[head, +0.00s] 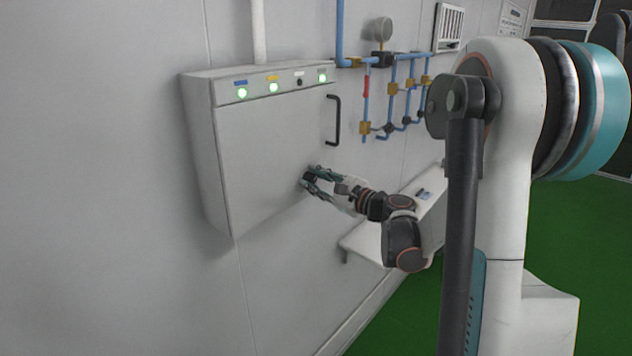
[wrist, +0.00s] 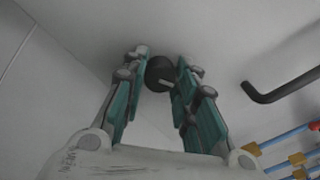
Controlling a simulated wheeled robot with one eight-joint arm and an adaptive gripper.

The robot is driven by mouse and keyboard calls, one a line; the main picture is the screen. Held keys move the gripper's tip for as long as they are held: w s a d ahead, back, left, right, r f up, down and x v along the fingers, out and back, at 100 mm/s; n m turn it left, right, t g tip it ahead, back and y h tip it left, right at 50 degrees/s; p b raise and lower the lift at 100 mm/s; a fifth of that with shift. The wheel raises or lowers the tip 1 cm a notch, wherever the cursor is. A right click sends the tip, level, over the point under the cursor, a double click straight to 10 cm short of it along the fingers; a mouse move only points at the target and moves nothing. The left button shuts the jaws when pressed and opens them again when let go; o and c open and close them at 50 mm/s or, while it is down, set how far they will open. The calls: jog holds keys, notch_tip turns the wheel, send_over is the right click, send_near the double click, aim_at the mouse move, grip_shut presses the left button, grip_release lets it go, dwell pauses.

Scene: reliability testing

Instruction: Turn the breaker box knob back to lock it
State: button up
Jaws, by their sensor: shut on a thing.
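The breaker box (head: 270,150) is a grey wall cabinet with its door closed. Its black round knob (head: 307,178) sits low on the right side of the door. My gripper (head: 312,180) is at the knob, with a finger on either side of it. In the wrist view the knob (wrist: 160,73) shows between the fingertips of my gripper (wrist: 163,72), with a pale mark on its face. The fingers are shut on the knob and hide part of its sides. The exact angle of the knob is hard to tell.
A black door handle (head: 334,121) stands out above the knob and also shows at the right in the wrist view (wrist: 282,88). Green lights (head: 242,93) line the box top. Blue pipes (head: 393,95) run to the right. A white ledge (head: 365,240) lies below my arm.

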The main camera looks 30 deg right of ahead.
jog(key=n+b, duration=0.2)
jog(key=n, duration=0.1)
jog(key=shift+f+b, duration=0.2)
jog(key=shift+b, duration=0.1)
jog(key=n+b, duration=0.2)
jog(key=shift+n, duration=0.4)
jog(key=n+b, duration=0.3)
jog(key=n, duration=0.3)
jog(key=shift+n, duration=0.3)
jog(key=o, duration=1.1)
jog(key=shift+s, duration=0.1)
